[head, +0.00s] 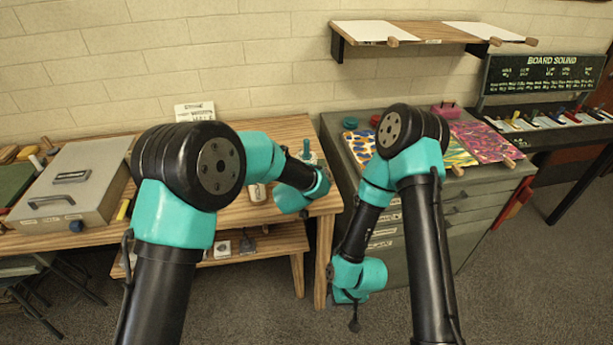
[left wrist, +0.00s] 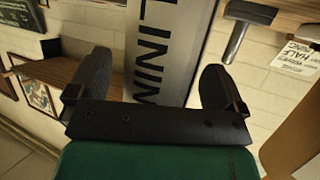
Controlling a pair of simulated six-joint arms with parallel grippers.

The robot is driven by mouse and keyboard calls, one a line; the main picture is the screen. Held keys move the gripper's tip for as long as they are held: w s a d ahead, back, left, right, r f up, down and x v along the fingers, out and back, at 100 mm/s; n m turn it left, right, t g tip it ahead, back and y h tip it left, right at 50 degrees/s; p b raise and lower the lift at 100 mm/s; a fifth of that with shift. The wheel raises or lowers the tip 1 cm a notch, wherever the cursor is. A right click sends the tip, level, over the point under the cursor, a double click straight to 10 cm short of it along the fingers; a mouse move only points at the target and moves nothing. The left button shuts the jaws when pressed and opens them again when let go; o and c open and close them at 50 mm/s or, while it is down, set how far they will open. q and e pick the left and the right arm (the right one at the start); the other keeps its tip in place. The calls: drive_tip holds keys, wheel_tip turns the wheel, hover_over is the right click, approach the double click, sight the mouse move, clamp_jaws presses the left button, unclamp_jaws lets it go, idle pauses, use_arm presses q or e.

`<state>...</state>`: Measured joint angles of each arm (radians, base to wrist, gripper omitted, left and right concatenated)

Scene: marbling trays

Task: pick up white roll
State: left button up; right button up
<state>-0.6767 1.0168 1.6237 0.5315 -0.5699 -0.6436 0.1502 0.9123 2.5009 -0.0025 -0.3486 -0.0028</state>
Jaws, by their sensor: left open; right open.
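I cannot single out a white roll with certainty. A small pale object (head: 257,192), partly hidden by my left arm, stands on the wooden table (head: 285,130). A white sheet (head: 370,32) and another white sheet (head: 482,31), each with a wooden rod end at its front, lie on the wall shelf. My right gripper (head: 353,318) is open and hangs low in front of the grey cabinet, apart from the table. My left gripper is hidden or unclear in the head view. In the left wrist view my left gripper (left wrist: 155,75) is open, with a grey lettered panel behind its jaws.
A grey case (head: 105,165) lies at the table's left. A grey drawer cabinet (head: 480,190) stands to the right, with patterned sheets (head: 480,141) on top. A wall shelf (head: 425,37) hangs above it. Free floor (head: 540,290) shows at the lower right.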

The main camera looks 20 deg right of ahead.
use_arm(q)
drive_tip(key=shift+c, duration=0.5)
drive_tip(key=c, duration=1)
drive_tip(key=shift+r, duration=0.1)
drive_tip(key=v, duration=0.5)
drive_tip(key=s+d+f+v, duration=0.1)
drive_tip(key=v, duration=0.5)
drive_tip(key=s+d+v, duration=0.1)
drive_tip(key=v, duration=0.4)
drive_tip(key=shift+s+f, duration=0.15)
drive_tip(key=shift+w+d+f, duration=0.5)
drive_tip(key=shift+w+d, duration=0.35)
drive_tip(key=shift+w, duration=1.7)
drive_tip(key=shift+w+d+f, duration=0.5)
drive_tip(key=shift+w+d, duration=0.35)
drive_tip(key=shift+w, duration=1.7)
drive_tip(key=shift+w+d+f, duration=0.5)
drive_tip(key=shift+w+d, duration=0.3)
drive_tip(key=shift+w, duration=1.75)
